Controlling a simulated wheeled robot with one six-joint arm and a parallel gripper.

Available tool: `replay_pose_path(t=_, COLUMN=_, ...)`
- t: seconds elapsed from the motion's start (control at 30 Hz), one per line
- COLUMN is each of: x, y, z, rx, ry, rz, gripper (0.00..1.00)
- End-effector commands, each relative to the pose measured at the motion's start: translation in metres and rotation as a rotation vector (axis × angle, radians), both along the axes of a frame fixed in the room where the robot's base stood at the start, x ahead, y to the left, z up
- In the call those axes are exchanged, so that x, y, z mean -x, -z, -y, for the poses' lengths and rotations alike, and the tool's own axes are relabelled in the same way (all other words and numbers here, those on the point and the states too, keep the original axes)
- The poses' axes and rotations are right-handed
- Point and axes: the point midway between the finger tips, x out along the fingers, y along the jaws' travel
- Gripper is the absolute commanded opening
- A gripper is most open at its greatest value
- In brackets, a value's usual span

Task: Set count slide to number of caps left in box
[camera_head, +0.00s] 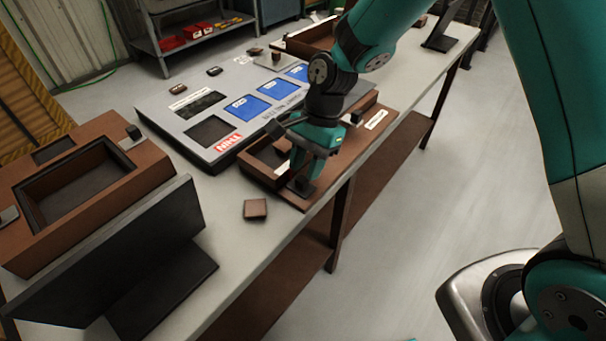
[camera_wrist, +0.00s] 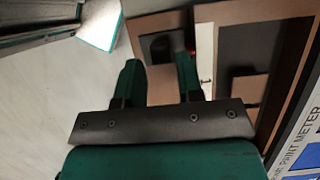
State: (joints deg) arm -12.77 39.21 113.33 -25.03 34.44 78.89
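My gripper (camera_head: 303,178) is low over the front ledge of the brown caps box (camera_head: 246,166). In the wrist view its two fingers (camera_wrist: 160,75) are apart, with nothing visible held between them. A dark square block, apparently the count slide (camera_wrist: 160,46), lies just beyond the fingertips; it also shows in the head view (camera_head: 301,188) at the ledge's front end. I cannot tell whether the fingers touch it. A white strip (camera_wrist: 206,60) with a mark like "1" runs beside it. One brown cap (camera_wrist: 250,88) shows inside the box; other contents are hidden.
A loose brown cap (camera_head: 255,209) lies on the bench (camera_head: 225,255). A grey panel (camera_head: 225,125) with blue and black fields lies behind the box. A dark stand (camera_head: 120,265) and a large brown tray (camera_head: 150,165) fill the left. The floor at right is open.

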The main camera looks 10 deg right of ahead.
Motion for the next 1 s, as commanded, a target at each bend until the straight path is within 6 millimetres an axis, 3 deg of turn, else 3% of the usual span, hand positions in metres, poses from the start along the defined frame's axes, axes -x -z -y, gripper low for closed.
replay_pose_path(t=0.2, x=0.005, y=0.021, z=-0.007, rx=0.001, ry=0.000, rz=-0.001, gripper=0.34)
replay_pose_path(t=0.53, x=0.006, y=0.024, z=-0.008, rx=0.000, ry=0.000, rz=0.001, gripper=0.34)
replay_pose_path(t=0.7, x=0.006, y=0.024, z=-0.008, rx=-0.001, ry=0.000, rz=0.001, gripper=0.00)
replay_pose_path(t=0.87, x=0.005, y=0.024, z=-0.007, rx=0.000, ry=0.001, rz=0.000, gripper=0.00)
replay_pose_path(t=1.0, x=-0.008, y=0.021, z=0.010, rx=0.001, ry=0.006, rz=-0.001, gripper=0.00)
